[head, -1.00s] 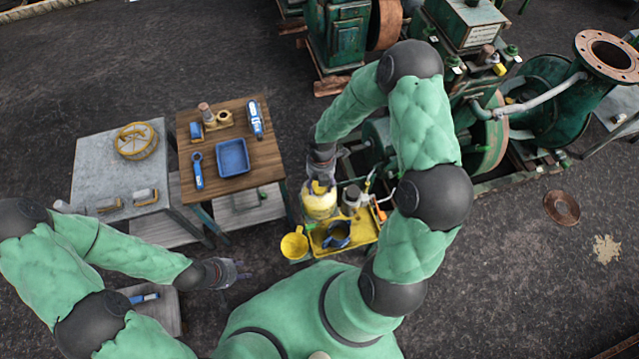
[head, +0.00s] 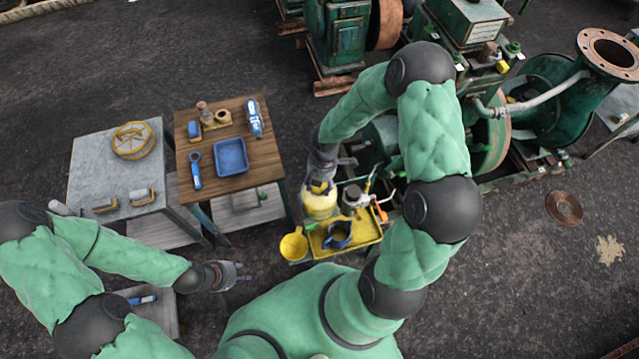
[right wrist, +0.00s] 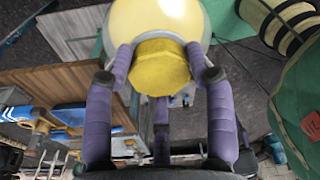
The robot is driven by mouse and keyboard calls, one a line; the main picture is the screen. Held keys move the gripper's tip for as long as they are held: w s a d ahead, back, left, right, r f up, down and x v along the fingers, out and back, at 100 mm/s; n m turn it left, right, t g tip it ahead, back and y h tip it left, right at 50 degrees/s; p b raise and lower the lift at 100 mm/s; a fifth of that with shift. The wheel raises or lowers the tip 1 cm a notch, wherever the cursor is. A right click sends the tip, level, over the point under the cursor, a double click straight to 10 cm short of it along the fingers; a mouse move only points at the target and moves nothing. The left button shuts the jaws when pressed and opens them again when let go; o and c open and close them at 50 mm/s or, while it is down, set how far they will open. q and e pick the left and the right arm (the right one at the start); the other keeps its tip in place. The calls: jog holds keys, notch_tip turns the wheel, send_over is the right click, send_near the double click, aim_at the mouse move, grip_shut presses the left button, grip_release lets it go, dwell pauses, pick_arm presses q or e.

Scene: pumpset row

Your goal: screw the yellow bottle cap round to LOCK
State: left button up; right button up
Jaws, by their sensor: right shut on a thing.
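The pale yellow bottle (head: 319,205) stands upright at the left end of the yellow tray (head: 360,246). Its yellow cap (right wrist: 160,68) shows in the right wrist view, with the bottle body (right wrist: 157,20) beyond it. My right gripper (right wrist: 158,62) is shut on the cap, with purple fingers on either side of it. In the head view my right gripper (head: 321,176) covers most of the cap from above. No LOCK mark can be read. My left gripper (head: 240,276) is empty and looks open, low at the left, well away from the bottle.
A yellow funnel or cup (head: 294,244) sits beside the tray; a dark-blue pot (head: 338,236) and a grey-topped jar (head: 351,196) are on it. A wooden table (head: 207,163) and a grey table (head: 95,180) stand left. Green pump machinery (head: 540,100) is close behind and right.

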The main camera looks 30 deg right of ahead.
jog(key=shift+s+a+f, duration=0.1)
jog(key=shift+s+f, duration=0.1)
jog(key=m+b, duration=0.2)
jog(key=m, duration=0.1)
jog(key=shift+f, duration=0.15)
jog(key=o, duration=1.5)
jog(key=shift+o, duration=0.6)
jog(key=shift+w+r, duration=0.1)
jog(key=shift+r, duration=0.1)
jog(key=shift+r, duration=0.15)
jog(key=shift+r+p, duration=0.25)
jog(key=shift+p, duration=0.15)
jog(key=shift+d+r+p, duration=0.25)
jog(key=shift+r+p, duration=0.9)
jog(key=shift+r, duration=0.1)
jog(key=shift+f, duration=0.1)
